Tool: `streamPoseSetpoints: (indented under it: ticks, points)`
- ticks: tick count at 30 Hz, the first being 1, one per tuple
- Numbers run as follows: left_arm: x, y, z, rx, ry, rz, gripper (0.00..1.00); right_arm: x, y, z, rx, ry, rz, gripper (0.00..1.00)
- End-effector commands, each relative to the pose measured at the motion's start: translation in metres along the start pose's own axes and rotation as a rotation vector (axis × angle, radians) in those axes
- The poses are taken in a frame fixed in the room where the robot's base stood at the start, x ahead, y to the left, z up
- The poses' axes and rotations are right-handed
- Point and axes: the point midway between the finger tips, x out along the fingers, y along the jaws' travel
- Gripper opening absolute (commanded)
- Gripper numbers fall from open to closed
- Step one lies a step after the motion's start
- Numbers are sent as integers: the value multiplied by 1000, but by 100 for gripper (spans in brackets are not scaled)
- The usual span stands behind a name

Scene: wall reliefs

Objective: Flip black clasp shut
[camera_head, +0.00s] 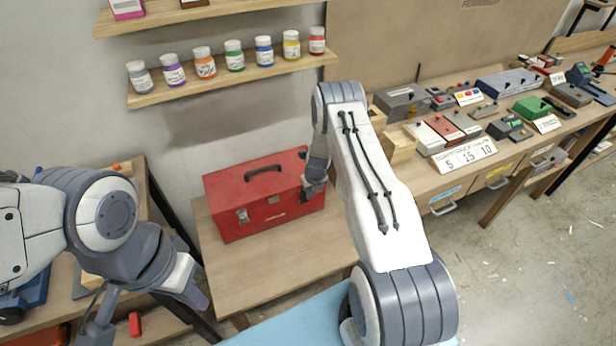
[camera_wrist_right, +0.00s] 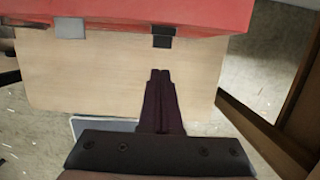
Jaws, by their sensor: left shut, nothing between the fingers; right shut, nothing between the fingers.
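The black clasp (camera_wrist_right: 162,34) is on the front of the red toolbox (camera_head: 228,190), at the top of the right wrist view. A grey clasp (camera_wrist_right: 69,28) is left of it. My right gripper (camera_wrist_right: 160,73) is shut and empty, with its fingertips just below the black clasp in that view and apart from it in the picture. In the head view my right gripper (camera_head: 314,188) is at the toolbox's right front and hides the black clasp there. I cannot tell the clasp's exact angle. My left gripper (camera_head: 198,300) is shut and empty, low at the left, away from the toolbox.
The toolbox stands on a wooden table (camera_head: 285,262) with bare wood in front. A shelf (camera_head: 235,78) with several paint jars hangs above. A workbench (camera_head: 450,184) full of small devices stands at the right. A side table with items is at the left.

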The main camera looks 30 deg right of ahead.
Motion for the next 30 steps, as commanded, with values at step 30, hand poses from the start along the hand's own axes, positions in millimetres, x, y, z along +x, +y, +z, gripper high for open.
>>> streamPoseSetpoints:
  ticks: [30]
  points:
    - [19,-1,1,1,-1,0,0,-38,5,44,-30,2,1,0]
